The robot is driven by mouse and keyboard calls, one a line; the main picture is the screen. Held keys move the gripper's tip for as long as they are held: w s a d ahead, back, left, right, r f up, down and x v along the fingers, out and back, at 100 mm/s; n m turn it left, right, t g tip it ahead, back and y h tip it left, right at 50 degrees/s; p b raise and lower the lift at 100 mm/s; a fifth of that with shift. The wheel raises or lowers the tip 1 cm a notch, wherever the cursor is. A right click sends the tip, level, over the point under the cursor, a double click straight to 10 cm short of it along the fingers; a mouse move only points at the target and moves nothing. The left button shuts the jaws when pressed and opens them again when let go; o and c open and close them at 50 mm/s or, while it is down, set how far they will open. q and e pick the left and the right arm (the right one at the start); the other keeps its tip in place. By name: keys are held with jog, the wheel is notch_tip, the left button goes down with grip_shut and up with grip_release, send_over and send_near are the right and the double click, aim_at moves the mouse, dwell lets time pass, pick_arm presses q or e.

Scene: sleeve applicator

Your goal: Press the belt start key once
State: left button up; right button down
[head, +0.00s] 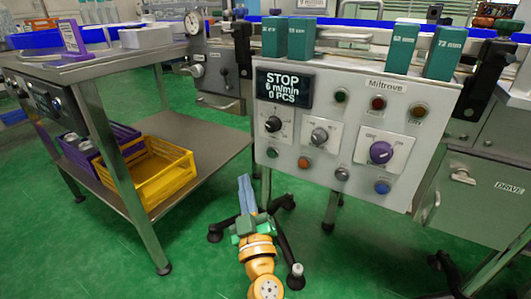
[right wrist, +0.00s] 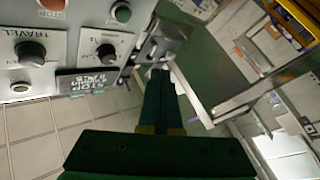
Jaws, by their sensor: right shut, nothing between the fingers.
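The grey control panel (head: 335,140) faces me, its display (head: 284,88) reading STOP, 6 m/min, 0 PCS. The top row has a green button (head: 341,95), a red one (head: 378,103) and an amber one (head: 418,111). The bottom row has a green button (head: 272,153), an orange-red one (head: 304,162), a pale one (head: 342,174) and a blue one (head: 382,187).
Three knobs, including a purple one (head: 381,152), stick out between the button rows. Several green blocks (head: 404,48) stand along the panel's top. A steel table (head: 100,68) with a yellow crate (head: 163,190) below stands left. Green floor is open in front.

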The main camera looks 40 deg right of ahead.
aim_at(271, 154)
pick_arm(q)
jog(key=shift+w+f, duration=0.15)
jog(key=shift+f, duration=0.15)
pick_arm(e)
jog(key=w+d, duration=0.3)
jog(key=d, duration=0.5)
jog(key=shift+w, duration=0.2)
dwell(1.2)
jog(key=shift+d, duration=0.15)
pick_arm(q)
jog(key=shift+f, duration=0.2)
pick_arm(e)
jog(key=shift+w+d, duration=0.15)
jog(key=shift+d, duration=0.15)
